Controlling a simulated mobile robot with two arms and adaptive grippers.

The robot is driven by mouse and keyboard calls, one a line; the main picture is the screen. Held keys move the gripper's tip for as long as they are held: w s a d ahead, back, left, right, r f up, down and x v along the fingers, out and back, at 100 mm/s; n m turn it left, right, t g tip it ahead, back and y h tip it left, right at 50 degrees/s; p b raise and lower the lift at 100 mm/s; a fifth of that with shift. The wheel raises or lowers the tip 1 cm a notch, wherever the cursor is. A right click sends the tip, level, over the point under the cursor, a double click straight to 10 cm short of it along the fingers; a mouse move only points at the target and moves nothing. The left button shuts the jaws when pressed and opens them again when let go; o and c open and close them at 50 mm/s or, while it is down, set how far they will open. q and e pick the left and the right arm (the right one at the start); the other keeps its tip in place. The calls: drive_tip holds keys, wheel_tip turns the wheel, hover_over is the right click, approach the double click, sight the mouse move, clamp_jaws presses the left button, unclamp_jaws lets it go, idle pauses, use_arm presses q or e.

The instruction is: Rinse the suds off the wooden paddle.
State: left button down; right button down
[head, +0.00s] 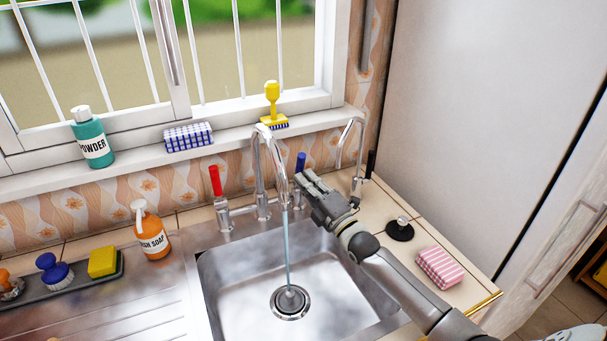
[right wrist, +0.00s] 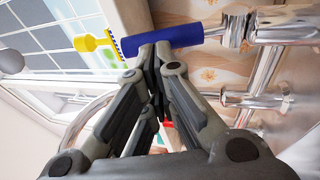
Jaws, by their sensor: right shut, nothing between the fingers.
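No wooden paddle shows in either view. The sink (head: 240,270) is a steel basin with a chrome tap (head: 258,165). A thin stream of water (head: 287,240) falls from the spout to the drain (head: 290,303). The tap has a red handle (head: 215,180) on the left and a blue handle (head: 300,162) on the right. My right gripper (head: 306,180) is shut and empty, its fingertips at the blue handle. In the right wrist view the fingertips (right wrist: 153,58) overlap the blue handle (right wrist: 178,35); I cannot tell whether they touch. My left gripper is not in view.
A second thin tap (head: 355,150) and black stopper (head: 399,229) stand right of the sink, near a pink striped sponge (head: 440,267). An orange soap bottle (head: 150,232) stands left. The sill holds a powder bottle (head: 92,140), checked sponge (head: 188,138) and yellow brush (head: 272,100).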

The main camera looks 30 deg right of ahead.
sight(298, 165)
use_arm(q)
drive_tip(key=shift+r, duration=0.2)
use_arm(e)
drive_tip(key=shift+w+a+r, duration=0.15)
drive_tip(key=shift+w+r, duration=0.05)
drive_tip(key=shift+w, duration=0.5)
use_arm(q)
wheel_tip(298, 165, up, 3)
drive_tip(key=p, duration=0.3)
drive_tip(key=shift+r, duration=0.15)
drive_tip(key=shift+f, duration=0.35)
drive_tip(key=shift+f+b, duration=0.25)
drive_tip(key=shift+b, duration=0.1)
use_arm(e)
drive_tip(key=shift+w+r+g, duration=0.3)
drive_tip(key=shift+w+r, duration=0.1)
drive_tip(key=shift+w, duration=0.15)
drive_tip(key=shift+w+r+g, duration=0.3)
drive_tip(key=shift+w+r, duration=0.05)
drive_tip(key=shift+w, duration=0.2)
